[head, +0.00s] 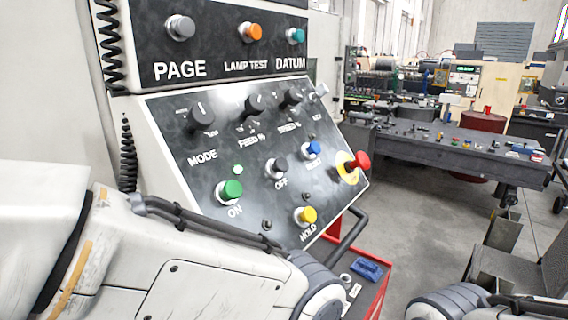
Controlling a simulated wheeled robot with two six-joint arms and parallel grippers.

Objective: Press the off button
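The OFF button (278,167) is a black round push button in a light collar on the sloped dark control panel (225,150). Its label stands just below it. A green ON button (231,191) is to its lower left, a blue button (313,149) to its upper right, and a yellow HOLD button (306,215) below. The OFF button is unobstructed, and nothing touches it. My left arm crosses the bottom left in front of the panel's lower edge; its gripper is not visible. Part of my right arm shows at the bottom right; no gripper can be made out.
A red mushroom button (358,162) on a yellow base sits at the panel's right edge. Knobs line the panel above. A dark handle bar (347,236) and a red cart (375,285) are below right. A grey workbench (450,142) stands behind, across open floor.

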